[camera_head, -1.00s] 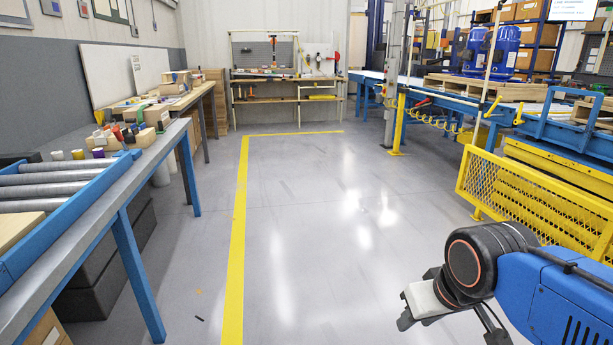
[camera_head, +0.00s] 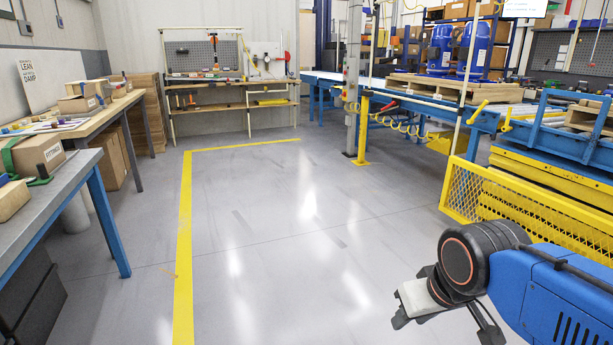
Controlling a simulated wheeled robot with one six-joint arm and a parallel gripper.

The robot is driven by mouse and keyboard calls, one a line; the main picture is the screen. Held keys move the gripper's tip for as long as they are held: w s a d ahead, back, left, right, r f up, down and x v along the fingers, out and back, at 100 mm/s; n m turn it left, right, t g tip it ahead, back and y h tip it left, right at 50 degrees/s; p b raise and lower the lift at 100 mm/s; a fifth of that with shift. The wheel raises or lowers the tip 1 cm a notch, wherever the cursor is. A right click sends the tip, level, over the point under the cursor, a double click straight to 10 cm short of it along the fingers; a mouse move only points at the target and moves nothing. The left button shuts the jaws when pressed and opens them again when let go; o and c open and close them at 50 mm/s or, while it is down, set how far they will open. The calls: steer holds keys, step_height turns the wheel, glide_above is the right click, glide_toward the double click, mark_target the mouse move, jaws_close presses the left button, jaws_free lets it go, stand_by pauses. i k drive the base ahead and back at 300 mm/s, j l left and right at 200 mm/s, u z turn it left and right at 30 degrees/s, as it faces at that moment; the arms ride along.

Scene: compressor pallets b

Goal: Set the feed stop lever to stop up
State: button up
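A yellow lever handle (camera_head: 478,112) stands tilted at the near end of the blue conveyor (camera_head: 485,122) on the right. A second yellow handle (camera_head: 507,119) stands just right of it. A red handle (camera_head: 388,106) shows farther back along the conveyor's side. I cannot read any label that tells which is the feed stop lever. My gripper (camera_head: 445,320) hangs at the bottom right, above the floor and well short of these handles. It touches nothing that I can see. Its lower part runs close to the picture's edge, so its opening is unclear.
A yellow mesh guard (camera_head: 520,200) stands between my arm and the conveyor. A yellow post (camera_head: 362,130) stands at the conveyor's left. Workbenches with boxes line the left; a tool bench (camera_head: 230,85) stands at the back. The middle floor (camera_head: 290,215) is clear.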

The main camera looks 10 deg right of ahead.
mark_target(470, 121)
steer(key=i+l+z, duration=0.2)
steer(key=i+z, duration=0.15)
steer(key=i, duration=0.25)
steer(key=i+z, duration=0.35)
steer(key=i, duration=0.3)
steer(key=i+j+z, duration=0.15)
steer(key=i+z, duration=0.25)
steer(key=i, duration=0.2)
